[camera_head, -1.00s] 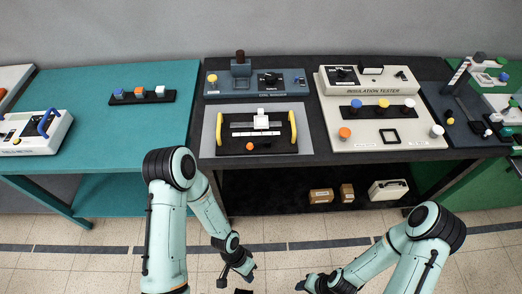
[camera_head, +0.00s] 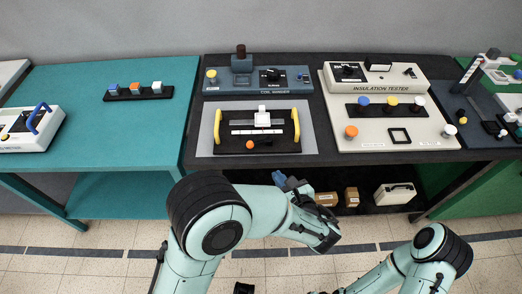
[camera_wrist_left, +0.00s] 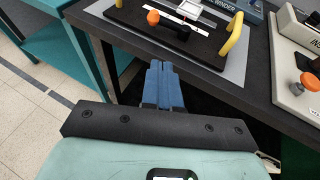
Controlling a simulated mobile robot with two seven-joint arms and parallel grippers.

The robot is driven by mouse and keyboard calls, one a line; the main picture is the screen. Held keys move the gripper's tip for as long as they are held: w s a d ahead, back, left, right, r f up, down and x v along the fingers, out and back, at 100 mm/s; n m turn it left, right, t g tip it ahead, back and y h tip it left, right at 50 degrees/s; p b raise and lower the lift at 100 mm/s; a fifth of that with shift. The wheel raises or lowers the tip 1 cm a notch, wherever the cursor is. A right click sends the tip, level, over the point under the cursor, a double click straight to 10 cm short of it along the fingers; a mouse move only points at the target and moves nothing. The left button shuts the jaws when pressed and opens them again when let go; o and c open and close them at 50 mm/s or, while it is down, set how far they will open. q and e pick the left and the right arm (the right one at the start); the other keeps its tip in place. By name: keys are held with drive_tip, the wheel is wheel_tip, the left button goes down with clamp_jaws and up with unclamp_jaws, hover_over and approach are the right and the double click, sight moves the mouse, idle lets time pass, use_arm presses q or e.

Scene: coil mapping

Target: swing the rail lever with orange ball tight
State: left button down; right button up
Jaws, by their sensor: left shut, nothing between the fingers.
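The rail lever's orange ball (camera_head: 250,144) is at the front of a black board with yellow handles (camera_head: 217,126). In the left wrist view the orange ball (camera_wrist_left: 153,17) sits at the end of a short black lever (camera_wrist_left: 176,29), beside a white rail (camera_wrist_left: 190,10). My left gripper (camera_head: 281,180) is just off the table's front edge, in front of the board; my own forearm partly hides it. In the left wrist view its blue fingers (camera_wrist_left: 161,82) are together and empty, apart from the ball. My right gripper is below the head view.
A coil winder (camera_head: 257,80) stands behind the board. An insulation tester (camera_head: 380,80) with another orange knob (camera_head: 351,131) is to the right. Boxes (camera_head: 326,199) lie on the shelf below. A teal table (camera_head: 100,100) is at left.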

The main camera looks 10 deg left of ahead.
use_arm(q)
drive_tip(key=shift+w+a, duration=0.1)
approach(260, 143)
wheel_tip(260, 143, down, 3)
drive_tip(key=a, duration=0.3)
drive_tip(key=w, duration=0.1)
drive_tip(key=w+a+p, duration=0.1)
drive_tip(key=w, duration=0.1)
drive_tip(key=shift+w+a+r, duration=0.25)
drive_tip(key=shift+a+r, duration=0.15)
